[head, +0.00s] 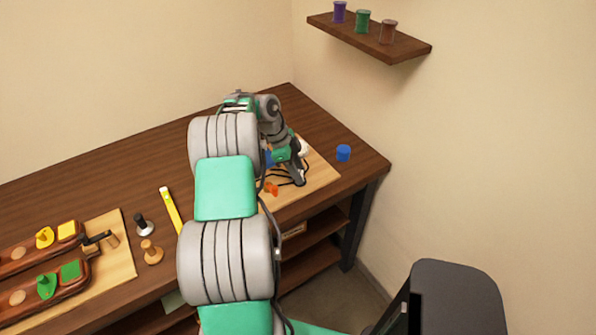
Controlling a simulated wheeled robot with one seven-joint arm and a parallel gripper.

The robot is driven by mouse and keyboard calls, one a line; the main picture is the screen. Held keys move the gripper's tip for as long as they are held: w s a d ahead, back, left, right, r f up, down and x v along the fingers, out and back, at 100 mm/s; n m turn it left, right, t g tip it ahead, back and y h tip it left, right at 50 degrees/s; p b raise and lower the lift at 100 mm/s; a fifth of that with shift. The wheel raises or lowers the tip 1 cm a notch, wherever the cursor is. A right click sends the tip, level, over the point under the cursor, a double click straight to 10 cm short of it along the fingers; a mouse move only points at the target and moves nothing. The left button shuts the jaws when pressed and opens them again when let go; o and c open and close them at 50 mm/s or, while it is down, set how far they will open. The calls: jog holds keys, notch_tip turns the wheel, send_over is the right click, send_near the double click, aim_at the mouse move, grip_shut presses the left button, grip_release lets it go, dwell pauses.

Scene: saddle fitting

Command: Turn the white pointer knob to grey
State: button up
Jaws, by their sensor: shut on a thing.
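My arm reaches across the bench, and my gripper (298,168) is over the light wooden board (322,176) at the bench's right end. A small white piece, which looks like the white pointer knob (303,147), shows right beside the gripper. The gripper is shut on it, though the arm and fingers hide most of the contact. Which way the pointer faces cannot be seen. No grey mark can be made out; part of the board is hidden behind my arm.
A blue piece (343,153) stands just right of the board, and an orange piece (271,188) lies near its front. Black and tan pegs, a yellow stick (170,210) and trays with coloured pieces are on the left. A shelf (370,40) with three spools hangs above.

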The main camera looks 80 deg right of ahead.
grip_shut()
jog(key=shift+b, duration=0.3)
jog(key=n+h+b, duration=0.1)
jog(key=n+b, duration=0.2)
jog(key=shift+f+b, duration=0.2)
jog(key=shift+b, duration=0.1)
jog(key=n+b, duration=0.1)
jog(key=n, duration=0.1)
jog(key=n+t+h+b, duration=0.1)
jog(key=b, duration=0.1)
jog(key=shift+s+a+n+h, duration=0.1)
jog(key=shift+a+n+h, duration=0.05)
jog(key=shift+n+h, duration=0.2)
jog(key=n+b, duration=0.1)
jog(key=n, duration=0.1)
jog(key=n+t+h+b, duration=0.1)
jog(key=n+b, duration=0.1)
jog(key=shift+s+r+n+t, duration=0.1)
jog(key=shift+r+n+t, duration=0.05)
jog(key=shift+n+t, duration=0.2)
jog(key=n+b, duration=0.1)
jog(key=n, duration=0.1)
jog(key=n+t, duration=0.1)
jog(key=n, duration=0.1)
jog(key=shift+a+r+t+b, duration=0.1)
jog(key=shift+t+b, duration=0.15)
jog(key=shift+b, duration=0.1)
jog(key=shift+n, duration=0.4)
